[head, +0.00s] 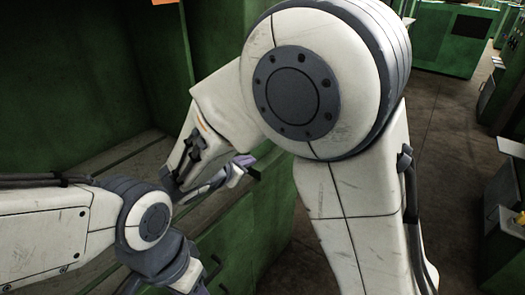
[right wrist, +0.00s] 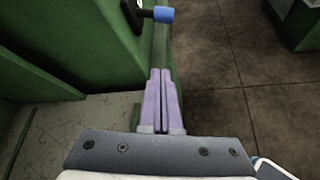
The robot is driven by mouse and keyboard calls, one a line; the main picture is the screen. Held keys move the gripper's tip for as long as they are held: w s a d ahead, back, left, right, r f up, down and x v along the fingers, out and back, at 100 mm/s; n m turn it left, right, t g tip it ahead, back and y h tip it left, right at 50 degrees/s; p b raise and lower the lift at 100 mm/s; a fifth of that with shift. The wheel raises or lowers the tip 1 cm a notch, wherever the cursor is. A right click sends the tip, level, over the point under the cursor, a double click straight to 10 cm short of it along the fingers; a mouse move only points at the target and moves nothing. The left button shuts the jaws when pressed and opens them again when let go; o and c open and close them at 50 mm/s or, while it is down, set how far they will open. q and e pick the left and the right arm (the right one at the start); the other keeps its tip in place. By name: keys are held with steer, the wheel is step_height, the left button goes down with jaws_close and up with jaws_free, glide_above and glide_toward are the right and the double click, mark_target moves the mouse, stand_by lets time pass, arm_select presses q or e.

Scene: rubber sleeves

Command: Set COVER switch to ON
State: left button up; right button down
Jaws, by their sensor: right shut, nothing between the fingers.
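A black lever with a blue end (right wrist: 162,15) sticks out from the green machine at the top of the right wrist view. No label shows, so I cannot tell whether it is the COVER switch or how it is set. My right gripper (right wrist: 161,72) has its two purple fingers together with nothing between them. Its tips point toward the lever and appear short of it. In the head view the right gripper (head: 245,160) is small, beside the green machine, partly behind my right arm. My left arm runs off the bottom edge, and its fingers do not show.
The green machine (head: 235,235) has a recess with a grey ledge (head: 110,160) at the left. Its side wall (right wrist: 40,60) is close to the left of the right gripper. Brown floor (right wrist: 250,90) is open to the right. More green cabinets (head: 445,40) stand farther off.

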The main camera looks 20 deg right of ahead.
steer(key=w+d+f, duration=0.2)
steer(key=w+d, duration=0.5)
steer(key=d, duration=0.1)
steer(key=shift+w+d, duration=0.15)
steer(key=shift+w, duration=0.05)
steer(key=shift+p, duration=0.3)
